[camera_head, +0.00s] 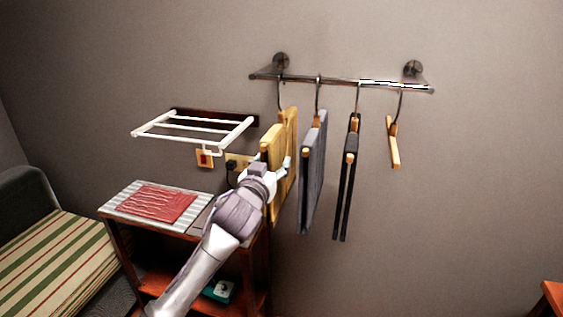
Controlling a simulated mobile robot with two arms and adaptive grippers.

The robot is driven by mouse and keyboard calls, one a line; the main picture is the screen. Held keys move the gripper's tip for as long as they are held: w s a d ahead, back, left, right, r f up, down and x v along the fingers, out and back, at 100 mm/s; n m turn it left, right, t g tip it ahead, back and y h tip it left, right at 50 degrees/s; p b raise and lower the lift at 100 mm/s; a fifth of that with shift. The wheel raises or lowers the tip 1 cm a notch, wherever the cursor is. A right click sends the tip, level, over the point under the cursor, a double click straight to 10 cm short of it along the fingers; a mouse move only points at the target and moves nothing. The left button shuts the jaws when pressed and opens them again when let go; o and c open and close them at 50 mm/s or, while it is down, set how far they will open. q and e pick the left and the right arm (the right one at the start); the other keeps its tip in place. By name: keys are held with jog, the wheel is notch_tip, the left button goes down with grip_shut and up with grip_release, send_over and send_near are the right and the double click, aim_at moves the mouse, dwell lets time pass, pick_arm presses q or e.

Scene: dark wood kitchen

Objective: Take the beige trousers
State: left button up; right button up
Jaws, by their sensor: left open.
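The beige trousers (291,131), yellowish in this light, hang folded over a wooden hanger at the left end of the wall rail (340,82). My left gripper (284,168) is at their middle height, in front of or beside the cloth; I cannot tell whether it touches them. Its jaws are open, though the fingers are small and partly hidden by the wrist. My arm covers the lower left part of the trousers. My right gripper is not in view.
Grey trousers (313,170) hang close on the right, then black trousers (347,190) and an empty hanger (393,145). A white rack (195,128) juts from the wall at left. A shelf unit with a red cloth (157,204) stands below it, beside a striped seat (55,262).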

pick_arm(q)
grip_shut()
jog(key=shift+r, duration=0.15)
dwell(0.4)
